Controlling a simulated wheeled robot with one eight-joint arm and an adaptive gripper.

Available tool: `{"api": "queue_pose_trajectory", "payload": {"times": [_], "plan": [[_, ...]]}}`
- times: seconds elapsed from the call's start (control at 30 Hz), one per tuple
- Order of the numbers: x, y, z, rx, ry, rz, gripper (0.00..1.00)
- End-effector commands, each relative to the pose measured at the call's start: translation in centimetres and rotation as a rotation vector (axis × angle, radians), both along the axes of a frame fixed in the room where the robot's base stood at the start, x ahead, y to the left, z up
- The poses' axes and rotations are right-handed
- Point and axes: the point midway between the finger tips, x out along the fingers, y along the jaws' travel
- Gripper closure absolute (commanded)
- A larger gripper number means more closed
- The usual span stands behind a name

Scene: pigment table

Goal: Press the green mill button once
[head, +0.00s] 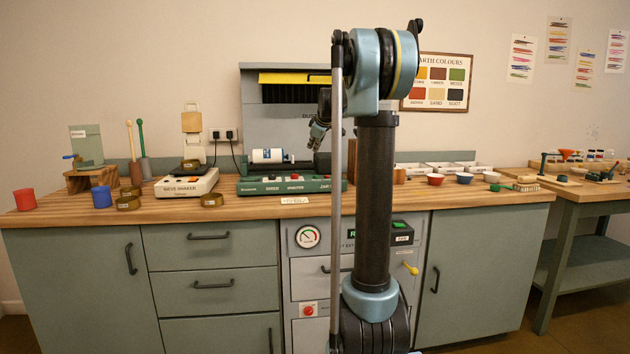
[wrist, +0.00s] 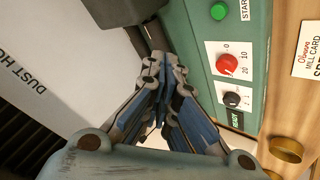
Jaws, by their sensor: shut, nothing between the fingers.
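The green mill (head: 250,187) stands on the bench in the head view, its sloped front panel facing out. In the wrist view its green panel (wrist: 197,20) runs down the right half. The round green button (wrist: 219,11) sits near the top edge there, beside a START label. My gripper (wrist: 163,68) is shut and empty, with its fingertips left of the panel in the wrist view and apart from the button. In the head view my gripper (head: 316,137) hangs above the mill's right part. The button is too small to make out clearly there.
A red dial (wrist: 227,65) and a black dial (wrist: 232,99) share the panel. The grey dust hood (head: 290,118) stands behind the mill. A white jar (head: 267,156) lies on the mill. The sieve shaker (head: 187,184) is to the left, and small bowls (head: 435,179) are to the right.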

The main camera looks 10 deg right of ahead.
Motion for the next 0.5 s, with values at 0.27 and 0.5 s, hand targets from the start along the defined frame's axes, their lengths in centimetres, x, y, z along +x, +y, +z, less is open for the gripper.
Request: {"api": "queue_pose_trajectory", "payload": {"times": [0.27,0.5], "plan": [[0.0,0.4,-0.4,0.001,0.000,0.003,1.00],[0.0,0.4,-2.8,0.001,0.000,0.003,1.00]]}}
